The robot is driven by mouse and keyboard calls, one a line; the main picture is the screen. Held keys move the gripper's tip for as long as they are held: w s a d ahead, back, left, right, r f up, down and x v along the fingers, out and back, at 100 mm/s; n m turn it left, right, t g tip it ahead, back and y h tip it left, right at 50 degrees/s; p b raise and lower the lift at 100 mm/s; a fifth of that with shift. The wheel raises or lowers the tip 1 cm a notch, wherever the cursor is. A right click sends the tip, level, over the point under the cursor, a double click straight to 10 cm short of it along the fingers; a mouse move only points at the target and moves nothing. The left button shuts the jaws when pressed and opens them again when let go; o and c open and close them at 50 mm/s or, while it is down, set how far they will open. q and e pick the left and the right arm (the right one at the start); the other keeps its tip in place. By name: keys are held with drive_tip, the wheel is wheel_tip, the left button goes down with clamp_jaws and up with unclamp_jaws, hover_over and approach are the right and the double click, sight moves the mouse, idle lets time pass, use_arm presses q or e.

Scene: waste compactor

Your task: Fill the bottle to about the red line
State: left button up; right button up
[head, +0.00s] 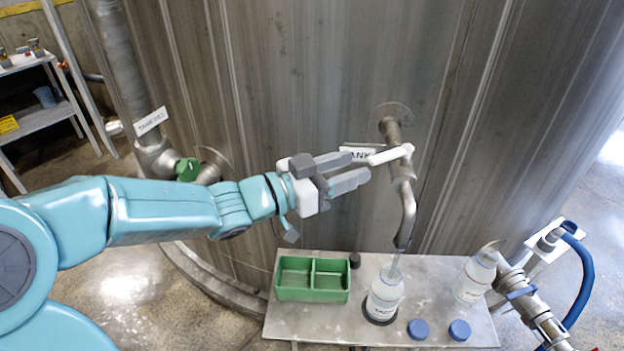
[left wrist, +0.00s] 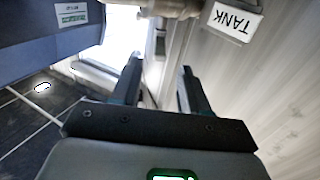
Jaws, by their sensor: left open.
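A clear bottle with a white label (head: 384,296) stands upright on a dark round pad, under the bent metal spout (head: 407,215) of the tank tap. The narrow pale shape between spout and bottle could be neck or water; I cannot tell. The red line and the liquid level are too small to make out. The tap's white lever (head: 392,155) points left. My left gripper (head: 362,168) is open, its fingertips close to the lever's left end; I cannot tell if they touch. Its open fingers (left wrist: 160,78) also show in the left wrist view. My right gripper is not in view.
The metal table (head: 330,328) holds a green two-part tray (head: 312,279), a second bottle (head: 474,279) and two blue caps (head: 418,329). A pipe with a blue hose (head: 582,285) stands at the right. The tank wall (head: 300,90) is close behind the gripper.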

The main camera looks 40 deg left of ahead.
use_arm(q)
drive_tip(key=v, duration=0.7)
drive_tip(key=shift+s, duration=0.15)
drive_tip(key=shift+a, duration=0.2)
